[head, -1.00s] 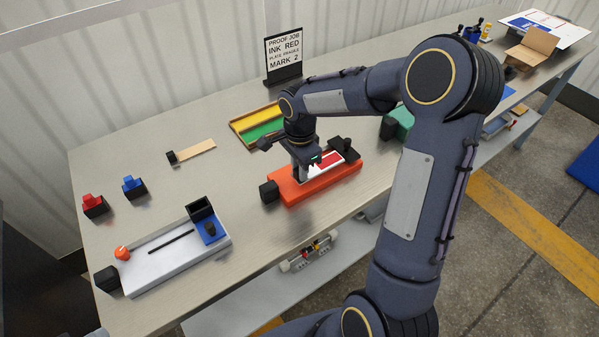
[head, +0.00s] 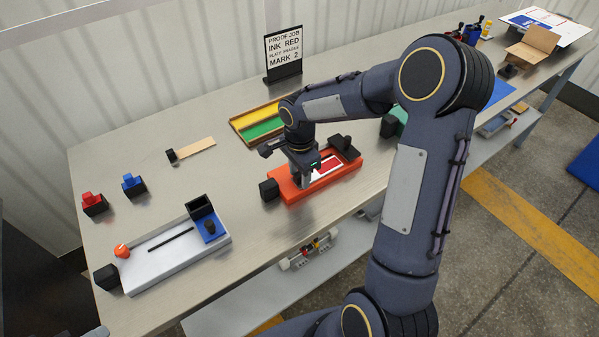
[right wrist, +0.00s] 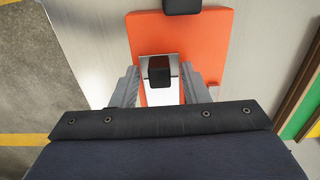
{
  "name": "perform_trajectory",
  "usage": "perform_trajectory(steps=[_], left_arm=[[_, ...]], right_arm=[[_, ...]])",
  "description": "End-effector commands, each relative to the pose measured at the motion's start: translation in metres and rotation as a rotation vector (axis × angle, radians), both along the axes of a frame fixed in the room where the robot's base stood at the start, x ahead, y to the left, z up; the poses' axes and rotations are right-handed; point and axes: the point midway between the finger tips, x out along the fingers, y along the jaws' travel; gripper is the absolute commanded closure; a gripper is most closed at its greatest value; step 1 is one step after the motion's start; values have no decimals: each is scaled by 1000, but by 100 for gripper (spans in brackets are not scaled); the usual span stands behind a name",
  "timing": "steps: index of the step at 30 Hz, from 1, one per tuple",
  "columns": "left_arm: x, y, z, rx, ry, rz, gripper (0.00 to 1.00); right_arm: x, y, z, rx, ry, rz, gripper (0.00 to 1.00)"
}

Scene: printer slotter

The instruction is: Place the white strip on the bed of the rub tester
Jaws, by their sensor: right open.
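The white strip (head: 319,174) with a red printed patch (head: 327,166) lies in the orange-red device (head: 346,177) at the middle of the bench. My right gripper (head: 306,184) is low over the left end of this device. In the right wrist view the open fingers (right wrist: 159,72) stand on either side of a black block (right wrist: 160,72) at the end of the white strip (right wrist: 160,97); I see no grip on it. A pale grey device (head: 165,262) at front left, with a dark slot, an orange knob and a blue pad, looks like the rub tester. My left gripper is not seen.
A tray (head: 258,125) with yellow and green strips lies behind my right arm. Bench between the two devices is clear.

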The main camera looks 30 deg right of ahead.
Motion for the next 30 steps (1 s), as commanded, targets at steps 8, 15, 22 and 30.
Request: perform_trajectory(steps=[8,15,22,30], left_arm=[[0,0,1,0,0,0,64],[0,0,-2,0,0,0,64],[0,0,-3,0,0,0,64],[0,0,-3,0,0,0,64]], right_arm=[[1,0,28,-3,-5,-1,59],[1,0,81,-2,-6,1,59],[1,0,115,-1,-2,0,59],[-38,4,144,37,-76,202,59]])
